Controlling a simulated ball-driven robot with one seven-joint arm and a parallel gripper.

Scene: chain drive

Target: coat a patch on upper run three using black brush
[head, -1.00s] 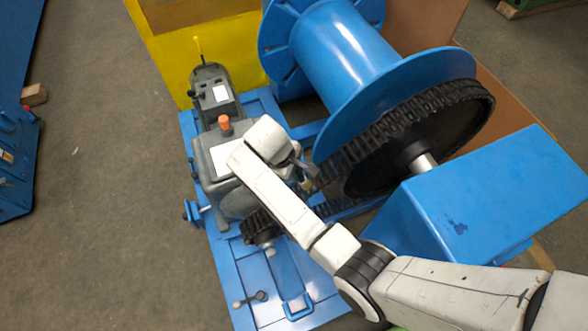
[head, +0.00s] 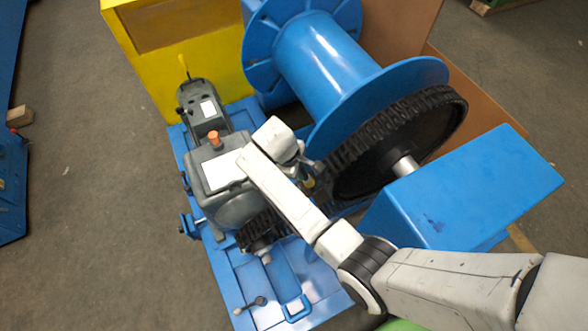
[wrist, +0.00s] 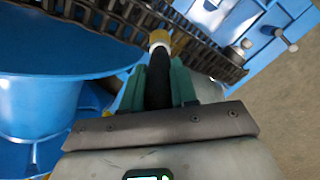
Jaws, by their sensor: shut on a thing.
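My gripper (wrist: 158,88) is shut on the black brush (wrist: 158,75), its teal fingers on either side of the black handle. The brush's pale ferrule and tan bristles point at the chain in the wrist view. The dark roller chain (wrist: 110,22) crosses the top of that view, and the bristles overlap it; I cannot tell whether they touch. In the head view the chain (head: 400,113) wraps the large wheel beside the blue drum. There my gripper (head: 306,180) is beside the chain run, partly hidden by my arm. No run numbers or coated patch can be made out.
A grey gearbox (head: 222,178) with an orange cap stands left of my arm. A blue housing (head: 470,185) is at right, and a small sprocket (head: 258,232) is below. The blue drum (head: 320,60) rises behind. Open floor (head: 80,140) lies at left.

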